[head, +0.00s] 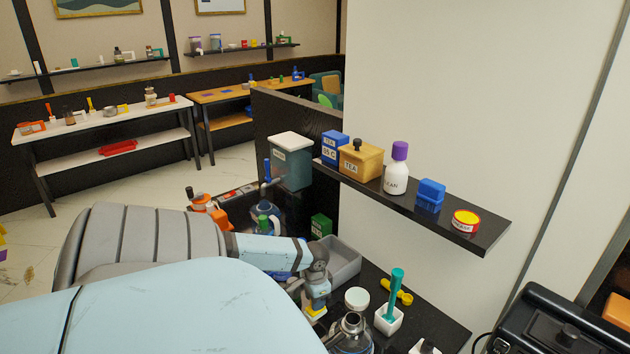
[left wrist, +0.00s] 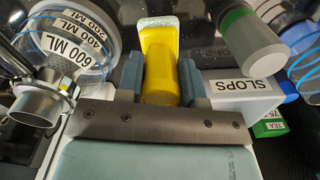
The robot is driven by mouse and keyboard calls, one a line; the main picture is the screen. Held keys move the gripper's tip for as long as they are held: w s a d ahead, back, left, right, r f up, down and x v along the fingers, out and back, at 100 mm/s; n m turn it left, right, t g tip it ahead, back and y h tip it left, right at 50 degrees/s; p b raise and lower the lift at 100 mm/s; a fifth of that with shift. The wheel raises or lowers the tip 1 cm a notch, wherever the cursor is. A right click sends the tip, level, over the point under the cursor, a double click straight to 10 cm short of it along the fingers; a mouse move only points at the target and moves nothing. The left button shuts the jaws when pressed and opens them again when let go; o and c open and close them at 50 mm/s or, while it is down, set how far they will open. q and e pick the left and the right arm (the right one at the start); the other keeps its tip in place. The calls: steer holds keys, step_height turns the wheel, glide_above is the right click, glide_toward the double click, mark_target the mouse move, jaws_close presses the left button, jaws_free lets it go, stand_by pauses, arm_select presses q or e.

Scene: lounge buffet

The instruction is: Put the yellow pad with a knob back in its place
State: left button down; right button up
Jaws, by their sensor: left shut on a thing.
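The yellow pad with a knob (left wrist: 160,78) is between the two fingers of my left gripper (left wrist: 161,80) in the left wrist view. The fingers are shut on its rounded yellow knob, and a flat slab with a pale edge shows beyond them. In the head view my left gripper (head: 317,296) is low over the dark counter (head: 435,312), and a bit of yellow pad (head: 315,311) shows under it. I cannot tell whether the pad touches the counter. My right gripper is not in view.
A jug marked 600 ML (left wrist: 72,48) stands close left of the gripper, and a box labelled SLOPS (left wrist: 247,88) close right. A white holder with a teal-handled tool (head: 391,310) and a grey bin (head: 346,262) are nearby. A loaded shelf (head: 440,218) hangs above.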

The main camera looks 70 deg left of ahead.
arm_select(q)
steer(key=shift+f, duration=2.1)
steer(key=shift+f, duration=0.1)
steer(key=c, duration=0.8)
jaws_free()
steer(key=shift+o, duration=0.2)
step_height(320, 180, up, 12)
steer(key=shift+r, duration=0.15)
